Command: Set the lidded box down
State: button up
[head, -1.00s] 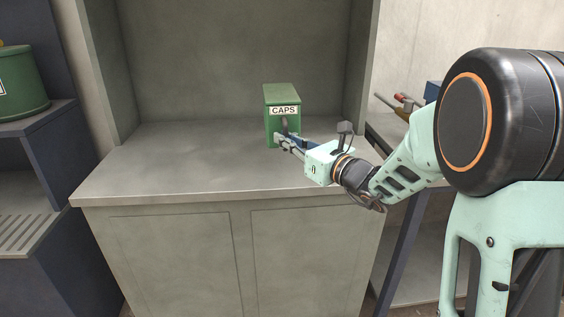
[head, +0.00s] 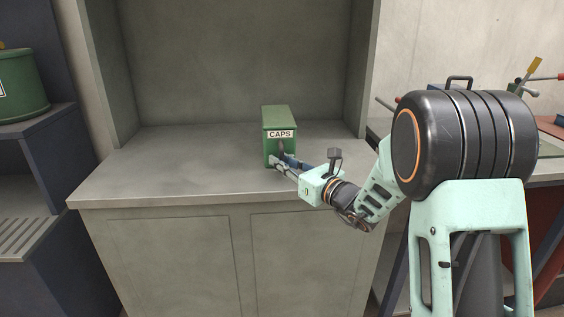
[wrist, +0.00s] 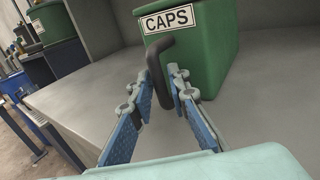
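The lidded box (head: 278,148) is green with a white CAPS label and a dark bent handle on its front. It is upright at the right part of the grey counter (head: 160,175). My gripper (head: 276,161) is at the box's front, level with the handle. In the wrist view the box (wrist: 208,45) is ahead, and the fingers of my gripper (wrist: 163,76) are closed around the dark handle (wrist: 157,100). The box's underside is hidden, so I cannot tell whether it touches the counter.
The counter stands in an alcove with a back wall and side panels; its left and middle are bare. A green drum (head: 22,85) sits on a dark shelf at the far left. A bench with tools (head: 533,72) is at the right.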

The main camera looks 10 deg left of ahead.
jog(key=shift+o, duration=0.7)
jog(key=p+v, duration=0.1)
jog(key=v, duration=1.1)
